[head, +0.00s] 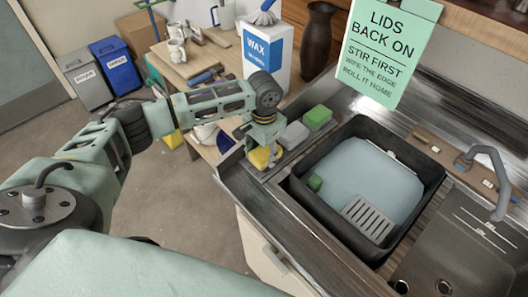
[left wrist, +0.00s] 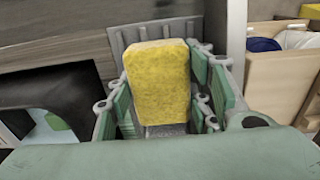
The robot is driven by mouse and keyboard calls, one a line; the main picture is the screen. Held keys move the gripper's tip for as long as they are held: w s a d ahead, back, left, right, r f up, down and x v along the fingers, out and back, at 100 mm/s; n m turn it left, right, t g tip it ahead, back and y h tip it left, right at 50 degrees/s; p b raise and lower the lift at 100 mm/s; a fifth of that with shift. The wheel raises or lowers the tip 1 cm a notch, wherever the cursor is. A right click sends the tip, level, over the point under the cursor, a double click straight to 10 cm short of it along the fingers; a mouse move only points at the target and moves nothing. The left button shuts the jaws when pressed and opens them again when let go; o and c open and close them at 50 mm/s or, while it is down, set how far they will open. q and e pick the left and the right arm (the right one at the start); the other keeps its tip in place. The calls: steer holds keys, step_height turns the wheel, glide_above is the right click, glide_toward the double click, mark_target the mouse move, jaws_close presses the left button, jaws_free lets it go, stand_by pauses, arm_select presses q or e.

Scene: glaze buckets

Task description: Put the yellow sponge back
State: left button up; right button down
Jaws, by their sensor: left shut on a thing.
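My left gripper (head: 264,148) is shut on the yellow sponge (head: 261,158) at the left end of the sink counter. In the left wrist view the yellow sponge (left wrist: 158,82) stands upright between the fingers of my left gripper (left wrist: 163,115). A grey ribbed holder (left wrist: 125,35) shows behind and below it. The head view shows a grey sponge (head: 294,135) and a green sponge (head: 317,117) in a row beside the yellow one. I cannot tell whether the yellow sponge touches the holder. My right gripper is not in view.
A black tub (head: 300,197) with pale liquid, a small green block (head: 315,183) and a grey slotted plate (head: 367,219) stands right of the sponges. A hanging sign (head: 385,50), a wax box (head: 267,55) and a dark vase (head: 317,40) are behind. A faucet (head: 492,165) is at right.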

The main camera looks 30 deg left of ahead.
mark_target(265, 151)
arm_select(q)
steer(key=shift+f, duration=0.1)
steer(key=o, duration=0.8)
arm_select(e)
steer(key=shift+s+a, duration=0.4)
arm_select(q)
step_height(265, 151, up, 11)
steer(key=b, duration=0.3)
steer(key=shift+r, duration=0.7)
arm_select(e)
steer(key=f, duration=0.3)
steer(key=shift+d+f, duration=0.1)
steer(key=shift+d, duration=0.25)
arm_select(q)
steer(key=shift+f, duration=0.1)
